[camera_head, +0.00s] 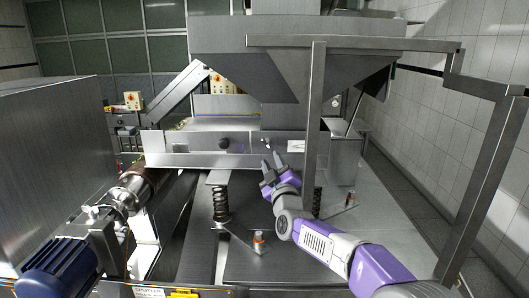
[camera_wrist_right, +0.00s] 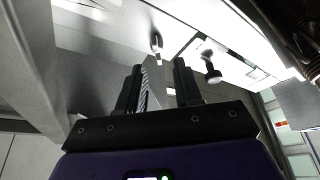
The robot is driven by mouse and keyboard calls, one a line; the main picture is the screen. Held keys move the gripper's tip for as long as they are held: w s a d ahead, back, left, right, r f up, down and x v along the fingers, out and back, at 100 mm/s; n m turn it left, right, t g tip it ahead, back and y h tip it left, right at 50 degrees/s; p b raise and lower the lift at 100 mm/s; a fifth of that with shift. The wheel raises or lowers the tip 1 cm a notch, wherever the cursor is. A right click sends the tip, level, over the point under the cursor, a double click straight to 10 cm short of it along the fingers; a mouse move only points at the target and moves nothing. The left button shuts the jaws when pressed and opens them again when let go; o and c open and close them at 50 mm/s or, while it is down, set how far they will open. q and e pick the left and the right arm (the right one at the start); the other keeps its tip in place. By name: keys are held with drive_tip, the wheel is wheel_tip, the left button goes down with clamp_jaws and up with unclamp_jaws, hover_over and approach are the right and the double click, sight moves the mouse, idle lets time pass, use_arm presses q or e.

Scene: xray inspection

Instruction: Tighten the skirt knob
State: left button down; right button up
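A small metal wing-like knob (camera_head: 267,144) sits on the front face of the grey steel skirt panel (camera_head: 180,160). It also shows in the right wrist view (camera_wrist_right: 156,42), just beyond my fingertips and roughly between them. A round black knob (camera_head: 224,144) sits on the same panel to its left; the right wrist view shows it (camera_wrist_right: 212,74) to the right of my fingers. I cannot tell which one is the skirt knob. My left gripper is out of view.
A steel frame post (camera_head: 314,130) stands just right of my right gripper. A hopper (camera_head: 300,65) hangs above. Coil springs (camera_head: 221,203) and a bolt (camera_head: 259,238) stand below the panel. A blue motor (camera_head: 62,268) is at the lower left.

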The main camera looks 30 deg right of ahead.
sight(268, 146)
drive_tip(key=shift+r+p+x, duration=0.1)
drive_tip(key=shift+p+x, duration=0.55)
drive_tip(key=shift+x, duration=0.95)
drive_tip(key=shift+r+p+x, duration=0.15)
drive_tip(key=shift+p+x, duration=0.45)
drive_tip(key=shift+x, duration=0.95)
drive_tip(key=shift+s, duration=0.1)
clamp_jaws()
